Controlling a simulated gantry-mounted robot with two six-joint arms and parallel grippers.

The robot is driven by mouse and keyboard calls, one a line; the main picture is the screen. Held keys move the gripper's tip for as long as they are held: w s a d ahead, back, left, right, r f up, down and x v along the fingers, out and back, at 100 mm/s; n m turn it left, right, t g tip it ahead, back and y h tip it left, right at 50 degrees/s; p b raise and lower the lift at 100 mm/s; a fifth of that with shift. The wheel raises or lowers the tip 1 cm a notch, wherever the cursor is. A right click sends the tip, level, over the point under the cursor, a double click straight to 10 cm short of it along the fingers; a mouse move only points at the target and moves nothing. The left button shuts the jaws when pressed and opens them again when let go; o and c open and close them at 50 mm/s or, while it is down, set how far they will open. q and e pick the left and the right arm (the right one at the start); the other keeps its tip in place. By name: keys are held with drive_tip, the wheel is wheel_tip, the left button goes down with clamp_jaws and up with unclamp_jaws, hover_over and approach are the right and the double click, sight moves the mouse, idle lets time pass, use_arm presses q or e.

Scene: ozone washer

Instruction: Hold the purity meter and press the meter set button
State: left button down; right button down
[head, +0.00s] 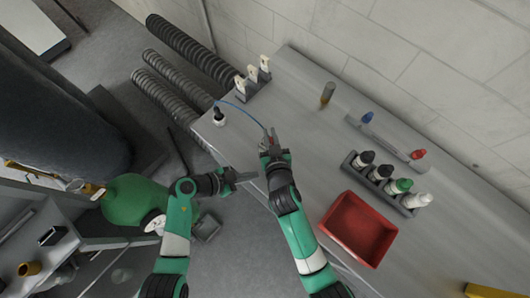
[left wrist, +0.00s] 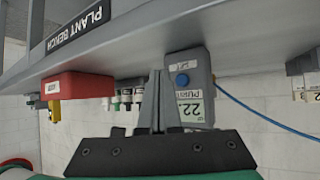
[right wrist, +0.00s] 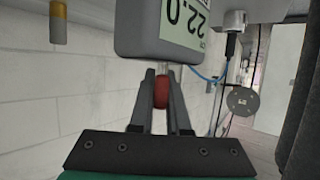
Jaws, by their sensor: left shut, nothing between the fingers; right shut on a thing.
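The purity meter is a grey box (left wrist: 189,92) with a round blue button (left wrist: 182,79) and a display reading 22. In the right wrist view the meter (right wrist: 150,40) stands just beyond my right gripper (right wrist: 161,78). That gripper is shut on a red piece (right wrist: 160,92) joined to the meter by a pale stem. My left gripper (head: 250,176) is shut and empty. Its fingertips (left wrist: 155,74) appear left of the meter in the left wrist view, apart from the blue button.
A blue cable (head: 240,109) runs from the meter past a small white-based fitting (head: 219,119). A red tray (head: 357,229) and a rack of several bottles (head: 384,181) stand on the bench (head: 310,133) to the right. A green tank (head: 130,199) is at left.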

use_arm(q)
drive_tip(key=shift+w+d, duration=0.4)
drive_tip(key=shift+w, duration=0.2)
drive_tip(key=shift+w+d, duration=0.4)
drive_tip(key=shift+w, duration=0.2)
idle(1.1)
drive_tip(key=shift+w+d, duration=0.2)
drive_tip(key=shift+w, duration=0.15)
drive_tip(key=shift+w+d, duration=0.35)
drive_tip(key=shift+w, duration=0.15)
idle(0.8)
drive_tip(key=shift+s+a, duration=0.55)
drive_tip(key=shift+s, duration=0.3)
drive_tip(key=s+a, duration=0.1)
drive_tip(key=s, duration=0.1)
drive_tip(key=s+a, duration=0.1)
drive_tip(key=s, duration=0.1)
drive_tip(key=shift+s+a, duration=0.1)
drive_tip(key=shift+a, duration=0.25)
